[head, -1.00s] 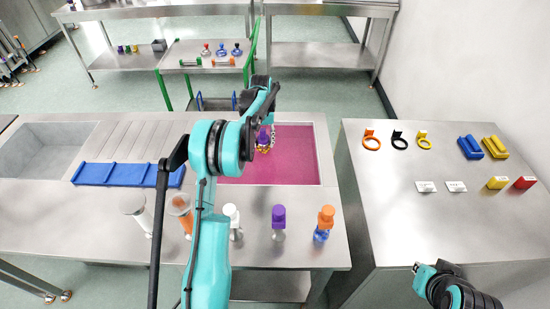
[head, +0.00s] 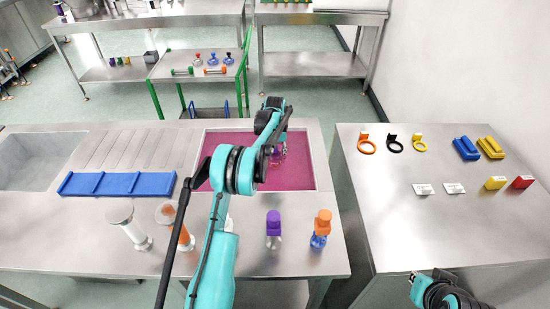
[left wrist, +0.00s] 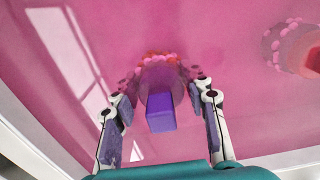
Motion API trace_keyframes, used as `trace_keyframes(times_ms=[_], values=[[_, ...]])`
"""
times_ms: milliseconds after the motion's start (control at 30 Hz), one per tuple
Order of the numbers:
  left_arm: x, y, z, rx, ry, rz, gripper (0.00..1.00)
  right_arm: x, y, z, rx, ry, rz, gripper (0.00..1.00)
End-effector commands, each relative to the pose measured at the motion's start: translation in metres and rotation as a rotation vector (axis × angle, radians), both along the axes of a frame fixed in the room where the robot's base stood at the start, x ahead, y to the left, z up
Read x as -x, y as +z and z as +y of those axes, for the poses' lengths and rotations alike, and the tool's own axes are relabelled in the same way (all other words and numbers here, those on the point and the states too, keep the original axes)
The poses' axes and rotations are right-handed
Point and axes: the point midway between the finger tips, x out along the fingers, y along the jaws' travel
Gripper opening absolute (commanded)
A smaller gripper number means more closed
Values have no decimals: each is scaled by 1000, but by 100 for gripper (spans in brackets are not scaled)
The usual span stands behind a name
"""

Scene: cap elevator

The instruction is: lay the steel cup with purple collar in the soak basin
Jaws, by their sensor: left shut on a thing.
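The soak basin (head: 308,182) is the pink-filled sink in the counter. My left gripper (head: 279,152) reaches over it. In the left wrist view my left gripper (left wrist: 160,112) is shut on the steel cup with purple collar, one finger on each side. The cup's purple block (left wrist: 161,112) faces the camera. Its shiny body points away, with pink and orange bubbles around its far end against the pink surface. In the head view the fingers hide most of the cup. My right gripper (head: 413,277) is at the bottom right, its jaws unclear.
A purple-topped bottle (head: 273,222) and an orange-topped blue bottle (head: 320,228) stand on the counter's near edge. A blue tray (head: 115,184) lies left of the basin. A reddish cup-like thing (left wrist: 310,55) sits in the pink basin. Hooked rings (head: 393,145) lie on the right table.

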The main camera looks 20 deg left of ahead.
Motion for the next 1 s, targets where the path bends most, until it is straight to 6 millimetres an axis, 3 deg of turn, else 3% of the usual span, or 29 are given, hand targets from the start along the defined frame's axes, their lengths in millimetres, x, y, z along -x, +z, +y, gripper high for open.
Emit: trace_keyframes(times_ms=[167,200,267,667,1000], values=[[0,-4,0,0,0,0,4,0,-3,0,0,0,0,0],[0,-3,0,0,0,0,54,0,-2,0,0,0,0,0],[0,-3,0,0,0,0,64,0,-2,0,0,0,0,0],[0,7,0,0,0,0,64,0,3,0,0,0,0,0],[0,79,0,0,0,0,64,0,23,0,0,0,0,0]])
